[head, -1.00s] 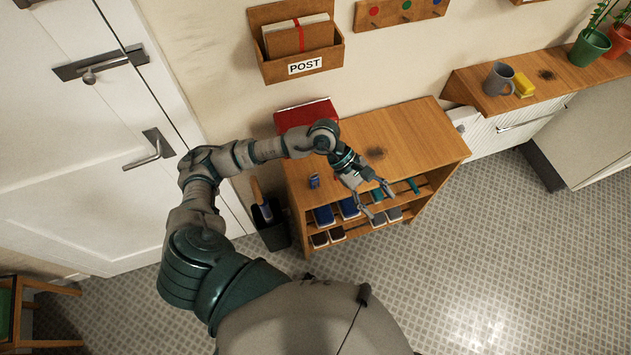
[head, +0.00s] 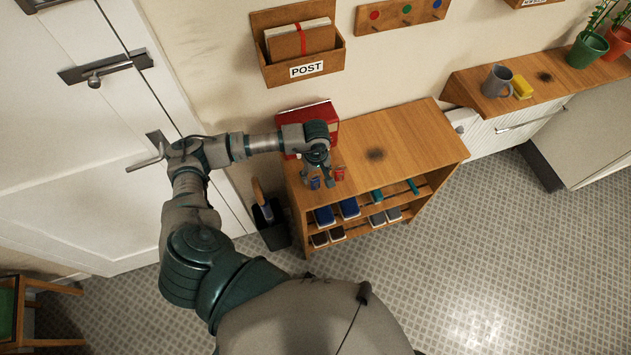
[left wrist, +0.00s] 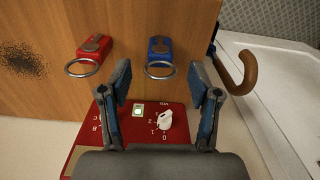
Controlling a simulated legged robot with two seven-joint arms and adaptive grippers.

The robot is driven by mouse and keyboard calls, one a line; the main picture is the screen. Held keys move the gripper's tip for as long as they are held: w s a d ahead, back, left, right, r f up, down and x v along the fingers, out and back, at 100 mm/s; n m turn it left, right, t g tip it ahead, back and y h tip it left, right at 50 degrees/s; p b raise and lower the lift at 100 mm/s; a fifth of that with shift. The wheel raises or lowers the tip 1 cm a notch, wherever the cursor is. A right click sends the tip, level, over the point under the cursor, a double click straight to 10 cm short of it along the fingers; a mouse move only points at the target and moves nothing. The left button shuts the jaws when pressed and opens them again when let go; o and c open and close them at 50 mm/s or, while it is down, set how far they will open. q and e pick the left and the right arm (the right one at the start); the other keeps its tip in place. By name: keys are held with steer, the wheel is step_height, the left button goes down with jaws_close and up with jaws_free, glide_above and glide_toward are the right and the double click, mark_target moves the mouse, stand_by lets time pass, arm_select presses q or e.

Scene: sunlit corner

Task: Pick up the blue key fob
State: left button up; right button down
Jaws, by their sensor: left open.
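The blue key fob (head: 315,183) lies on the wooden top of the shoe cabinet (head: 420,130), near its front left corner. My left gripper (head: 321,178) is above the cabinet top at the fob, open and empty, and partly covers it. In the left wrist view the blue key fob (left wrist: 160,46) and its metal ring lie beyond the two open fingertips (left wrist: 160,68), centred between them. A red key fob (head: 339,173) lies to its right; it shows to the left in the wrist view (left wrist: 95,46). My right gripper is not in view.
A red box (head: 325,110) stands behind, partly hidden by my arm; its dial side shows in the wrist view (left wrist: 150,135). The right part of the cabinet top is clear.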

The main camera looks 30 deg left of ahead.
mark_target(315, 179)
arm_select(q)
steer(key=shift+a+f, duration=0.2)
steer(key=shift+f, duration=0.45)
step_height(315, 179, down, 5)
steer(key=shift+w+r+p, duration=0.15)
steer(key=shift+r+p, duration=0.05)
steer(key=shift+p, duration=0.45)
steer(key=shift+a, duration=0.1)
steer(key=c, duration=1.1)
